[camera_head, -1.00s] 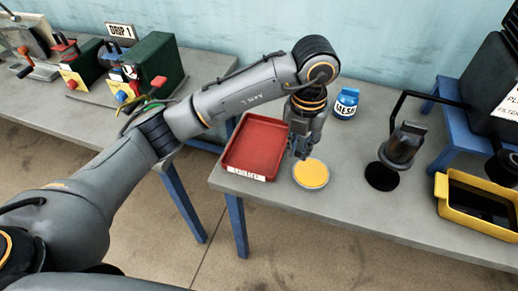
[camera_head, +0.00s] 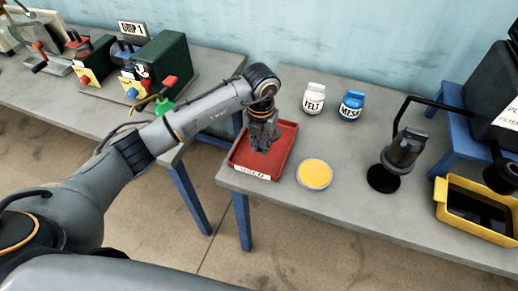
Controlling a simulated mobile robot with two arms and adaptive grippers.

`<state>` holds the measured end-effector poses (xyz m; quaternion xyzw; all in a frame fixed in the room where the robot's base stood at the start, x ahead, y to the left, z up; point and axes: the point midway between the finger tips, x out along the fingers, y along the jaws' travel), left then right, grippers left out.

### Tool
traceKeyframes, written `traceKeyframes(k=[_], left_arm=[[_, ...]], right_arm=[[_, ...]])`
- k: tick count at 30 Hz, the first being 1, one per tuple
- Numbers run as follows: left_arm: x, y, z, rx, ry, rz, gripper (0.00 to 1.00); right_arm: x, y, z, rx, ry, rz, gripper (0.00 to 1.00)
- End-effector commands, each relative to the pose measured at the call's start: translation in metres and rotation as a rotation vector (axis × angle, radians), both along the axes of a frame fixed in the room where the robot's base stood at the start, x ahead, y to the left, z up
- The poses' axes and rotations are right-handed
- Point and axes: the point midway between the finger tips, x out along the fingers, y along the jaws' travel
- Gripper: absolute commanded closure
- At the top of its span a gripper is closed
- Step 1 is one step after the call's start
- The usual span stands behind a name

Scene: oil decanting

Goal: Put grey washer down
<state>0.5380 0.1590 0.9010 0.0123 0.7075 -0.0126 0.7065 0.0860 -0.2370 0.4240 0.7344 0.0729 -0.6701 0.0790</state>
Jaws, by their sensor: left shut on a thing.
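My left gripper (camera_head: 262,150) points down over the red tray (camera_head: 284,163) on the right-hand table. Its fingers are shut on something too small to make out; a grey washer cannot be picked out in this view. The fingertips are over the inside of the tray, and I cannot tell whether they touch its floor. The tray has a white label on its front edge, too small to read. My right gripper is not in view.
Right of the tray is a round yellow-topped dish (camera_head: 314,174). Behind stand a white bottle (camera_head: 314,99) and a blue bottle (camera_head: 351,106). Farther right are a dark device on a black base (camera_head: 383,179) and a yellow bin (camera_head: 441,203). The table's front edge is clear.

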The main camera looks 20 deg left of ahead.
Motion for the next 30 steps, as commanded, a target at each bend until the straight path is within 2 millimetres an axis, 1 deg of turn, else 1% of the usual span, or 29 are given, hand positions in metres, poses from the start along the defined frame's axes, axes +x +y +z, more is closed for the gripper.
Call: traceKeyframes(k=[2,4,8,19,20,21,23,30], left_arm=[[0.001,0.008,-0.009,0.002,0.005,0.003,1.0],[0.0,0.005,-0.019,0.0,0.007,0.0,1.0],[0.001,0.005,-0.034,0.001,0.004,0.001,1.0],[0.001,0.005,-0.04,0.001,0.001,0.0,1.0],[0.001,0.005,-0.04,0.001,0.001,0.0,0.8],[0.001,0.005,-0.039,0.001,0.001,0.0,0.72],[0.001,0.005,-0.039,0.001,0.001,0.0,0.61],[0.001,0.005,-0.039,0.001,0.001,0.0,0.61]], right_arm=[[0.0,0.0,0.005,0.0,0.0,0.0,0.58],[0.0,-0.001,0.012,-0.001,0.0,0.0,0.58],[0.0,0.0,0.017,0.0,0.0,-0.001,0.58],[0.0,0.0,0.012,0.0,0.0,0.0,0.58],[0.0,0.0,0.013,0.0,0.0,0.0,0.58],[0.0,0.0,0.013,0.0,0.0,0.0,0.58],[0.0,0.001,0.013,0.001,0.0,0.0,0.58],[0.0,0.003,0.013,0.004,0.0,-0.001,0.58]])
